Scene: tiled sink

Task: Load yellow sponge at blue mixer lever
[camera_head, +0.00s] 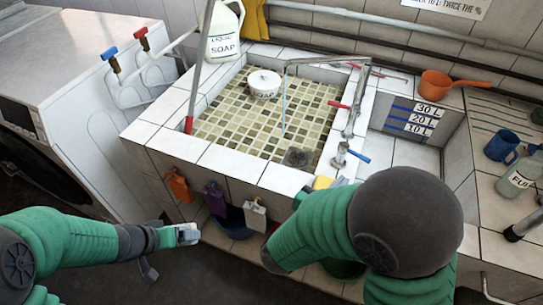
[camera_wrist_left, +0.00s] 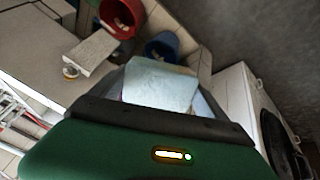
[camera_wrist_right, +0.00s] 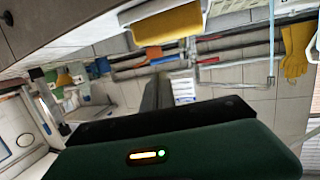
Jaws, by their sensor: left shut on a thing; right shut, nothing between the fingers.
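The yellow sponge (camera_head: 322,183) lies by the sink's front rim, partly hidden by my right arm. A yellow block that looks like it shows at the top of the right wrist view (camera_wrist_right: 168,25). The blue mixer lever (camera_head: 358,156) is on the tap at the basin's right front corner, just above and right of the sponge. My left gripper (camera_head: 182,235) is in front of the sink, shut on a pale bluish flat piece (camera_wrist_left: 160,86). My right gripper (camera_wrist_right: 155,92) is shut and empty; in the head view my right forearm largely hides it.
A red lever (camera_head: 339,104) is on the tap behind the blue one. Orange, purple and white holders hang on the sink front. A washing machine (camera_head: 60,100) stands left. A blue mug (camera_head: 502,147) is right.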

